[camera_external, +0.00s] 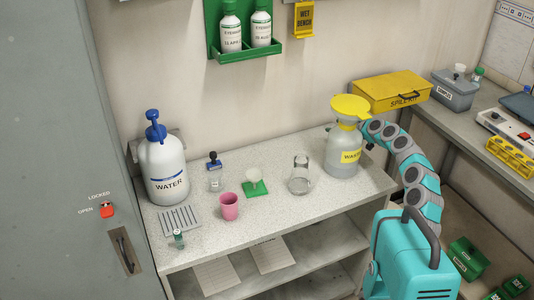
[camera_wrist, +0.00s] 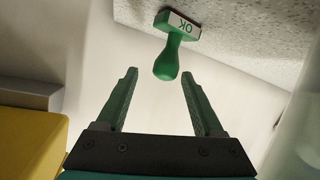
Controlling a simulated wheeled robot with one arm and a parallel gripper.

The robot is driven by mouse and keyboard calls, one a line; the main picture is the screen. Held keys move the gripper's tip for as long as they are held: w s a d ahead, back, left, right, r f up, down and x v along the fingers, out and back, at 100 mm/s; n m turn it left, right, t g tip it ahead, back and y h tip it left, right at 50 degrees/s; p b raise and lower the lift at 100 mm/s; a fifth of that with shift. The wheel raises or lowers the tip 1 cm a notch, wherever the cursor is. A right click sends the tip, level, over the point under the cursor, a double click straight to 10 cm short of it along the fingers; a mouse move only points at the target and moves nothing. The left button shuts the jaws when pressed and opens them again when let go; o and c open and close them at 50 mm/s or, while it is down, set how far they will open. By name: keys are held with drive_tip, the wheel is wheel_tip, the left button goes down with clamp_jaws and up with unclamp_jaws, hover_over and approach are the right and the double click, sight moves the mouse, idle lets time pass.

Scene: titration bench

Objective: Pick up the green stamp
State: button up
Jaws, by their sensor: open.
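The green stamp (camera_wrist: 170,55) shows in the wrist view at top centre. My gripper (camera_wrist: 158,72) is open and empty, one finger on each side of the handle's end in the picture. I cannot tell whether the handle is between the fingertips or just beyond them. In the external view my arm reaches behind the yellow-capped waste bottle (camera_external: 343,158), which hides most of my gripper; I cannot make out the green stamp there.
The waste bottle stands close to my arm at the bench's right end. The yellow spill kit (camera_external: 391,92) is behind.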

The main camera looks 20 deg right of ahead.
drive_tip(key=f, duration=0.1)
drive_tip(key=w+f, duration=0.1)
drive_tip(key=f, duration=0.1)
drive_tip(key=shift+w+a, duration=0.3)
drive_tip(key=shift+w, duration=0.05)
drive_tip(key=shift+w+a+f+p, duration=0.1)
drive_tip(key=shift+w+f+p, duration=0.15)
drive_tip(key=shift+w, duration=0.25)
clamp_jaws()
